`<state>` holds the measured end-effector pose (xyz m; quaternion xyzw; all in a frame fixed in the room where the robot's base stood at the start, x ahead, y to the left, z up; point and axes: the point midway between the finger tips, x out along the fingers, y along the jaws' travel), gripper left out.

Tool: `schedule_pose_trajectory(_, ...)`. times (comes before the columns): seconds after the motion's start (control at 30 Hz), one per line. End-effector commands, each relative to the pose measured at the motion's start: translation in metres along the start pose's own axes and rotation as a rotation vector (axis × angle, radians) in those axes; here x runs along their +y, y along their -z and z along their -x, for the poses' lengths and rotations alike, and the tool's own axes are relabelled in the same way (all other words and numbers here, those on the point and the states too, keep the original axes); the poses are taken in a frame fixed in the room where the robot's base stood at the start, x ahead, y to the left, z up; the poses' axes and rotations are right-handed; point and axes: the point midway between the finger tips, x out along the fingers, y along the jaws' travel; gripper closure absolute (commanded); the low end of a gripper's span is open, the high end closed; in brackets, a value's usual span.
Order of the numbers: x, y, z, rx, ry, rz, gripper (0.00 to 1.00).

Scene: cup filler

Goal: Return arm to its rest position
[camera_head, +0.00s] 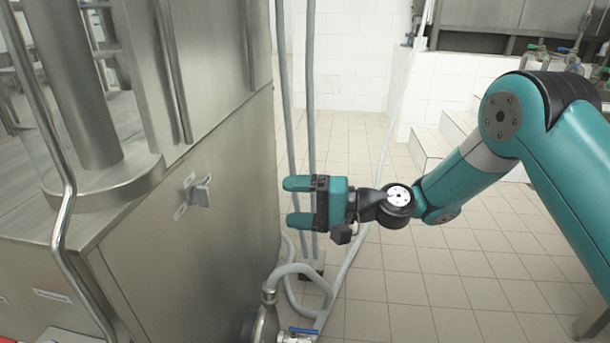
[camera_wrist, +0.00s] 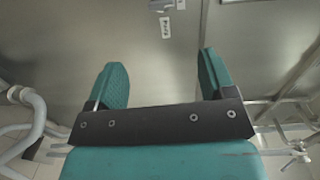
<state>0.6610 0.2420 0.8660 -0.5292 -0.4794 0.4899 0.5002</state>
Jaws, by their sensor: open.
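My gripper (camera_head: 290,202) is teal and black and hangs in the air in the middle of the head view, at the end of my teal arm. Its two fingers point left towards the steel machine and stand apart with nothing between them. In the wrist view the open gripper (camera_wrist: 163,80) shows both fingers with the machine's steel panel (camera_wrist: 160,70) behind the gap. The fingertips are apart from the machine in the head view. My arm reaches in from the right, bent at the elbow.
The steel machine (camera_head: 200,250) with a latch (camera_head: 197,191) fills the left. Grey vertical pipes (camera_head: 310,100) and a hose (camera_head: 325,285) stand close behind and below my gripper. A blue-handled valve (camera_head: 302,331) is at the bottom. Tiled floor (camera_head: 400,290) is open below my arm; white steps (camera_head: 440,140) stand behind.

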Motion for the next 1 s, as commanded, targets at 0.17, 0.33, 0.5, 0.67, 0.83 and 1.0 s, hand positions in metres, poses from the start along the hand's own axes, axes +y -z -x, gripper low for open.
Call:
schedule_pose_trajectory(0.17, -0.041, -0.035, 0.012, -0.091, -0.191, 0.190, 0.23)
schedule_pose_trajectory(0.33, -0.068, -0.088, 0.048, -0.202, -0.457, 0.380, 0.23)
schedule_pose_trajectory(0.5, -0.080, -0.144, 0.102, -0.294, -0.711, 0.505, 0.23)
schedule_pose_trajectory(0.67, -0.080, -0.188, 0.149, -0.354, -0.889, 0.555, 0.23)
schedule_pose_trajectory(0.83, -0.077, -0.225, 0.190, -0.397, -1.029, 0.570, 0.23)
schedule_pose_trajectory(1.0, -0.094, -0.248, 0.217, -0.424, -1.114, 0.565, 0.23)
